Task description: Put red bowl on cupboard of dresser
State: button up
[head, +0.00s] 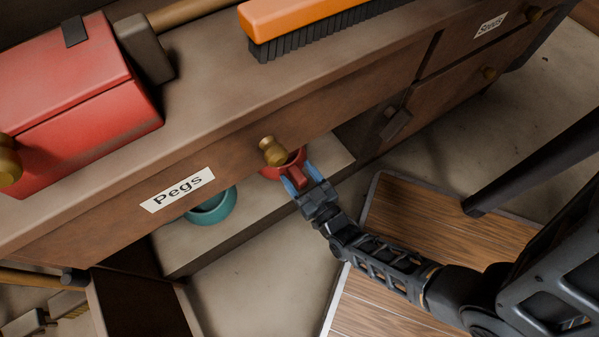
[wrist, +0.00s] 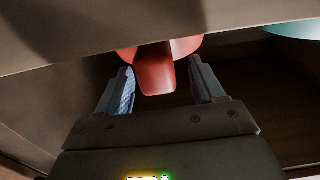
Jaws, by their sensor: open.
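The red bowl (head: 269,171) sits on the shelf of the dresser's open lower cupboard (head: 175,247), partly hidden under the drawer front. My gripper (head: 299,184) is at the cupboard's front edge, reaching the bowl from the front right. In the wrist view the red bowl (wrist: 190,47) shows a handle-like red tab (wrist: 155,72) pointing toward me. The open fingers of my gripper (wrist: 159,88) stand on either side of this tab with gaps visible. The dresser (head: 330,100) is brown wood with a drawer labelled "Pegs" above the cupboard.
A teal bowl (head: 212,207) stands on the same shelf to the left. The drawer's brass knob (head: 274,151) hangs close above my gripper. A red toolbox (head: 75,105), a mallet (head: 145,48) and an orange brush (head: 295,20) lie on the dresser top. An opened door (head: 130,303) is at lower left.

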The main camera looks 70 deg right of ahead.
jog(key=shift+p+v, duration=0.7)
jog(key=shift+v, duration=3.2)
